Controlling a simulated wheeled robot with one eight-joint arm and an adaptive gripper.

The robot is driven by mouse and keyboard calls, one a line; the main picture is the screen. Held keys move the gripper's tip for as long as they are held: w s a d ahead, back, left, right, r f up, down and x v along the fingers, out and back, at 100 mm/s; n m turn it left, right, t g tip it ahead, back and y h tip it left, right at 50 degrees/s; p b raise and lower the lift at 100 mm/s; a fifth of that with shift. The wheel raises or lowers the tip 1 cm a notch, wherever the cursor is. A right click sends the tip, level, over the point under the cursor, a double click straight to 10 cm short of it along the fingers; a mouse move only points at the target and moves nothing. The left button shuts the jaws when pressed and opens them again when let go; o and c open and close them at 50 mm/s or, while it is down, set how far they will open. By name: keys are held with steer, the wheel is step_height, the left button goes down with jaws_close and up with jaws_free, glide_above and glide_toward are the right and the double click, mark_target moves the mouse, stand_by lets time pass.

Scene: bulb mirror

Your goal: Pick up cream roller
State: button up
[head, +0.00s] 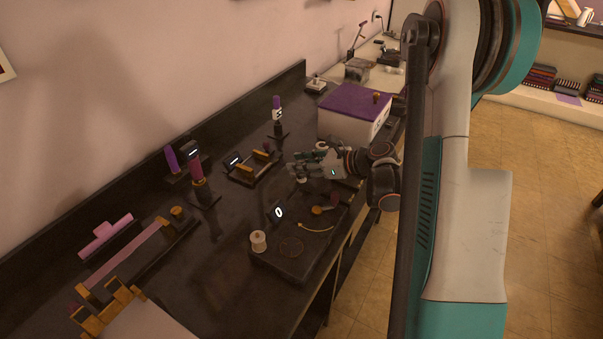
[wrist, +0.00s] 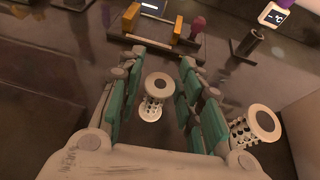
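A cream roller (wrist: 156,88), perforated and standing upright, is in the wrist view between the two fingers of my gripper (wrist: 158,68). The fingers are apart, with a visible gap on each side of the roller. In the head view my gripper (head: 294,165) is over the dark counter, with a cream roller (head: 301,179) just below its fingers. A second cream roller (wrist: 256,122) stands outside the right finger in the wrist view, close to it. Another cream spool-like roller (head: 258,241) stands on the dark block at the front in the head view.
A white box with a purple lid (head: 355,105) stands behind my gripper. An orange-and-black stand (head: 252,165) is to the left, and a dark block with a lit "0" display (head: 279,212) is in front.

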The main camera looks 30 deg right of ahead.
steer(key=c, duration=0.4)
